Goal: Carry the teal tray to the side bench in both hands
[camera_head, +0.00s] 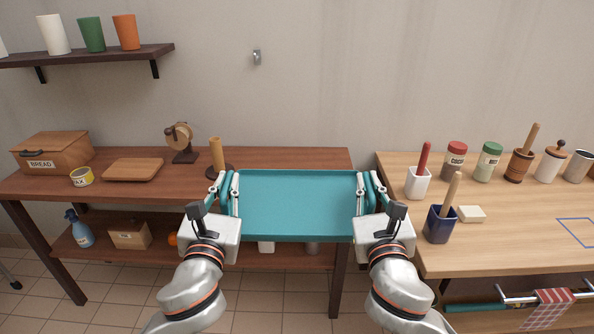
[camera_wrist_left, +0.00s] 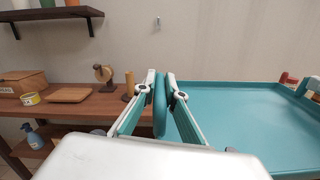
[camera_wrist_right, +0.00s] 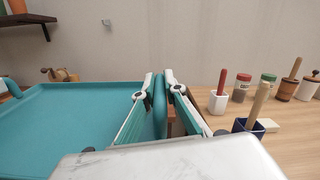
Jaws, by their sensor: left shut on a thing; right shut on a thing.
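The teal tray (camera_head: 297,205) is held level between my two grippers, empty, in front of the dark bench. My left gripper (camera_head: 228,188) is shut on the tray's left handle, which shows between its fingers in the left wrist view (camera_wrist_left: 160,103). My right gripper (camera_head: 367,190) is shut on the right handle, which shows in the right wrist view (camera_wrist_right: 160,105). The dark wooden side bench (camera_head: 290,158) stands behind and left of the tray. The tray hides part of the bench's front edge and lower shelf.
The light table (camera_head: 500,243) at right holds pots and jars. A wall shelf (camera_head: 90,54) hangs upper left.

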